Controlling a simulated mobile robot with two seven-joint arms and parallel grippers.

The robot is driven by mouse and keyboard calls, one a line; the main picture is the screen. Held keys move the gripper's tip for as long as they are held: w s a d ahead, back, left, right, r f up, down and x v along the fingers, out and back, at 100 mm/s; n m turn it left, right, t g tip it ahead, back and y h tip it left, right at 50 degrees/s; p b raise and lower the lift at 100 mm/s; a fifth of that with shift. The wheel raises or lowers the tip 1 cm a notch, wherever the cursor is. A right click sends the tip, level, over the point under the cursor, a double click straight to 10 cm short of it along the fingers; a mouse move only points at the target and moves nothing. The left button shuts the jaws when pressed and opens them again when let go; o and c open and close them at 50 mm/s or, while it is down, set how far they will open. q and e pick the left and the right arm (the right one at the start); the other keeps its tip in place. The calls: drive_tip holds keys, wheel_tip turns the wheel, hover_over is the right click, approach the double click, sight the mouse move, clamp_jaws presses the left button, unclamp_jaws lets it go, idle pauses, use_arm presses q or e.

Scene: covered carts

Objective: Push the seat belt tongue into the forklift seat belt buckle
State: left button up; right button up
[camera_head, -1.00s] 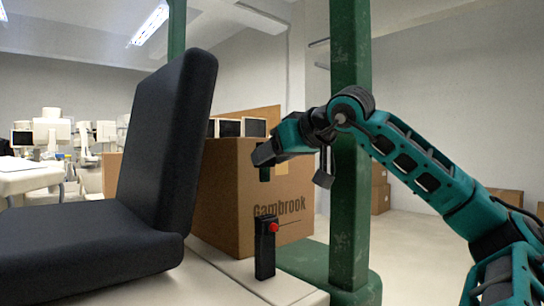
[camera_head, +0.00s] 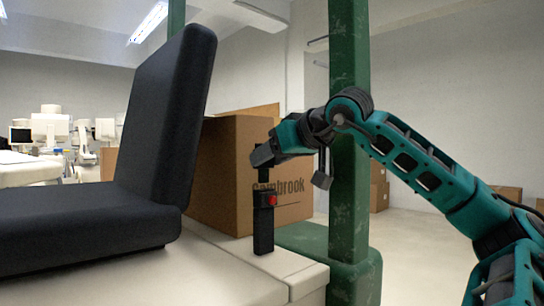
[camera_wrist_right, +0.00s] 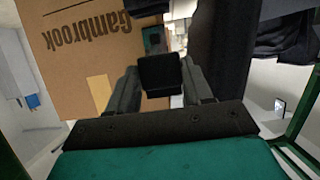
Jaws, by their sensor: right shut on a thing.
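The seat belt buckle (camera_head: 263,228) is a black upright block with a red button (camera_head: 271,200), standing on the pale ledge right of the seat. My right gripper (camera_head: 264,157) is above it, shut on the dark seat belt tongue (camera_head: 264,174), which points down. The tongue's lower end is just over the buckle top, seemingly with a small gap; exact alignment in depth is unclear. In the right wrist view the black tongue (camera_wrist_right: 160,75) sits between the two fingers. My left gripper is in neither view.
The black seat (camera_head: 165,130) stands to the left. A cardboard box (camera_head: 228,170) is close behind the buckle. A green post (camera_head: 348,140) rises right of the buckle, behind my right arm. The floor farther right is open.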

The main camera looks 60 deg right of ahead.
sight(264, 181)
idle(0.4)
idle(0.7)
idle(0.4)
drive_tip(key=shift+f+b, duration=0.4)
drive_tip(key=shift+f, duration=0.05)
idle(0.3)
drive_tip(key=shift+f, duration=0.4)
drive_tip(key=shift+f, duration=1.2)
drive_tip(key=o, duration=1.2)
drive_tip(key=shift+c, duration=0.2)
